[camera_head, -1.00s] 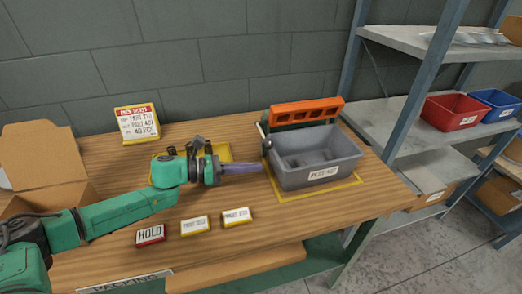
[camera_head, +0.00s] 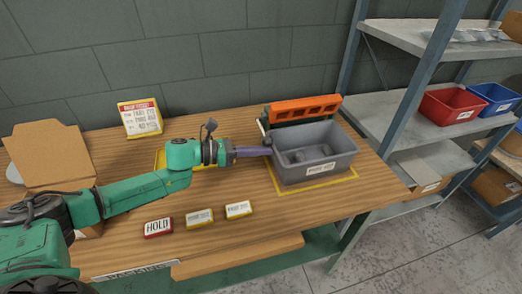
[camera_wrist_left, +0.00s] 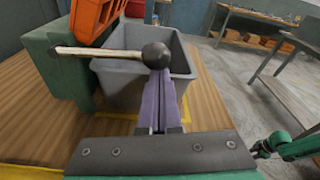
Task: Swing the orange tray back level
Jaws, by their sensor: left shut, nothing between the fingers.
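The orange tray (camera_head: 305,108) sits behind the grey bin (camera_head: 316,151), tipped up with its row of openings facing me. A green block-like mount is beside it. In the left wrist view the tray (camera_wrist_left: 96,18) is at the upper left. A lever with a pale rod (camera_wrist_left: 95,51) and a dark ball knob (camera_wrist_left: 156,55) sticks out from the mount. My left gripper (camera_head: 268,151) is shut and empty, its purple fingers (camera_wrist_left: 160,98) pointing at the knob. The fingertips are at or just under the knob; I cannot tell whether they touch.
The grey bin stands inside a yellow outline on the wooden table (camera_head: 130,238). A cardboard box (camera_head: 48,158) is at the left. Shelves with a red bin (camera_head: 452,105) stand at the right.

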